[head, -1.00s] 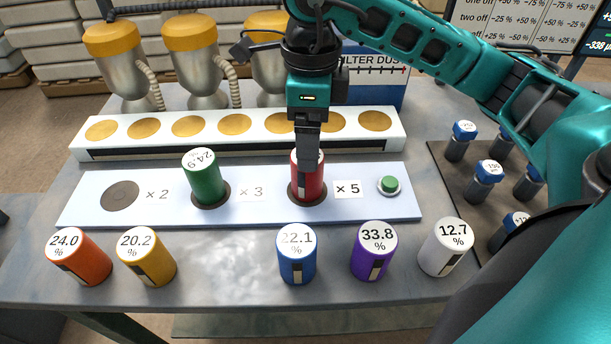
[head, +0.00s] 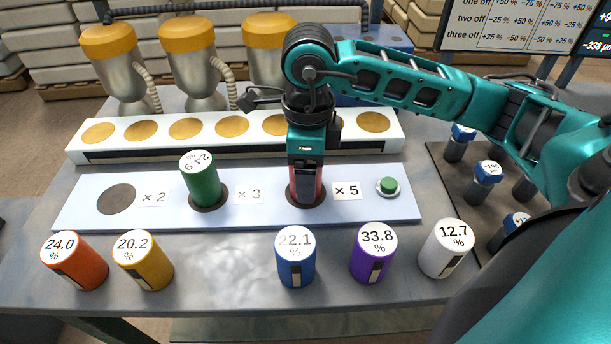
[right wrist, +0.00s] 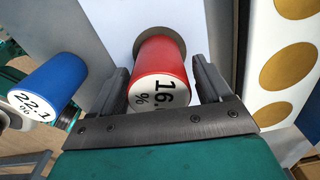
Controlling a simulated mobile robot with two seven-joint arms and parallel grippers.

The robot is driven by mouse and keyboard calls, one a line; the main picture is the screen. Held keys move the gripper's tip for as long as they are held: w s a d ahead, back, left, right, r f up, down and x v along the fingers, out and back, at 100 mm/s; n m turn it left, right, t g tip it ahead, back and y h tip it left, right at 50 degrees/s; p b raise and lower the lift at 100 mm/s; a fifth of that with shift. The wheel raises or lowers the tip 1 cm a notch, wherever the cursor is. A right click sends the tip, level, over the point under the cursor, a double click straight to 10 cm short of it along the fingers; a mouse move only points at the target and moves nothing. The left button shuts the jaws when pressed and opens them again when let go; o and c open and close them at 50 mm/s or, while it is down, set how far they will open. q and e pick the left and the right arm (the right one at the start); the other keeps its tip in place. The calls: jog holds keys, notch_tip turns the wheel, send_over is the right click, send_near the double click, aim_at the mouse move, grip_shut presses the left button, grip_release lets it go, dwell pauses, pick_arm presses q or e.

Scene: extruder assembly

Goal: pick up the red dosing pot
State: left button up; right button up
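The red dosing pot (head: 320,186) stands upright in the right-hand round recess of the pale plate (head: 240,214), beside the "× 5" label. It is mostly hidden behind my right gripper (head: 306,188) in the head view. In the right wrist view the red pot (right wrist: 160,56) lies between the two fingers, its white top reading "16." and "%", with the rest cut off from sight. The fingers of my right gripper (right wrist: 160,68) stand either side of the pot, with narrow gaps showing. My left gripper is not in view.
A green pot (head: 202,182) stands in the middle recess; the left recess (head: 116,198) is empty. Orange (head: 75,265), yellow (head: 146,264), blue (head: 296,262), purple (head: 373,258) and white (head: 445,252) pots line the front. A green button (head: 388,185) sits right of the red pot.

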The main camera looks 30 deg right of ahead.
jog(key=c, duration=0.9)
jog(key=shift+c, duration=0.3)
jog(key=shift+r, duration=0.15)
